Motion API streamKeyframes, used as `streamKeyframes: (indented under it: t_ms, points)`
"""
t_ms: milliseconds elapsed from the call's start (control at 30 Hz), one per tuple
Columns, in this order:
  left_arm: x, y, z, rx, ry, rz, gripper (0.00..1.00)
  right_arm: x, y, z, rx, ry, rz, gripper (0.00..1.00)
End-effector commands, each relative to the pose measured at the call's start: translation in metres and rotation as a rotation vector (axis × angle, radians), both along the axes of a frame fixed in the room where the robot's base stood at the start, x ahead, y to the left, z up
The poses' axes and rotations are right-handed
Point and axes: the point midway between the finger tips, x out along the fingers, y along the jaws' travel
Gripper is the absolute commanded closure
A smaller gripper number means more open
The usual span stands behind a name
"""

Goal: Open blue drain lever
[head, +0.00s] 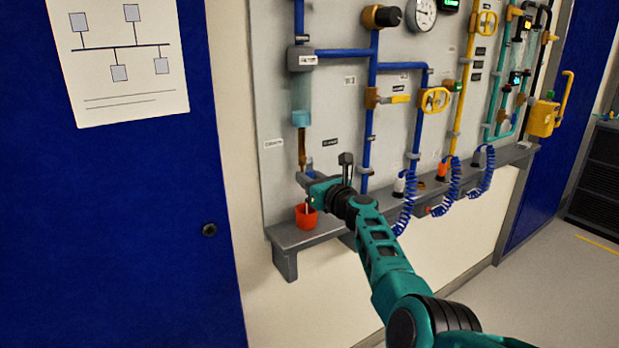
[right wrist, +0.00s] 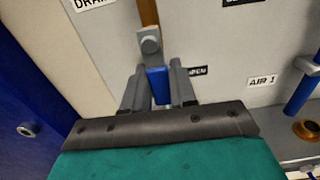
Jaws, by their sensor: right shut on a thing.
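The blue drain lever (right wrist: 158,86) hangs below a grey pivot on a brown pipe in the right wrist view. My right gripper (right wrist: 158,92) is shut on it, with one finger on each side. In the head view my right gripper (head: 308,179) is at the lower end of the brown drain pipe (head: 302,148), and it hides most of the lever. The lever looks nearly in line with the pipe. My left gripper is not in view.
An orange-red cup (head: 306,218) stands on the grey shelf (head: 290,238) just below my right gripper. Blue coiled hoses (head: 406,205) hang at the shelf's right. Blue pipes and valves cover the panel (head: 340,110) above. A blue door (head: 120,220) is at left.

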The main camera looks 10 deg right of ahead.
Motion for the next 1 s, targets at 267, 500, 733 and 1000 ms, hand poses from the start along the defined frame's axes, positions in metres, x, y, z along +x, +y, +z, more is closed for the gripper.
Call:
streamKeyframes:
  t_ms: [267,500,733,1000]
  points:
    - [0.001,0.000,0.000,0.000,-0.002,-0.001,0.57,-0.001,0.002,-0.002,0.014,0.006,0.004,1.00]
    - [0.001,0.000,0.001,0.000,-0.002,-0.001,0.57,0.000,0.002,-0.001,0.011,0.005,0.003,0.54]
    - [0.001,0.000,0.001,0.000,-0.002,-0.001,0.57,0.000,0.001,0.000,0.008,0.003,0.001,0.53]
    - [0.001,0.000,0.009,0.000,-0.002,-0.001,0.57,-0.011,-0.004,0.001,0.006,0.001,-0.001,0.53]
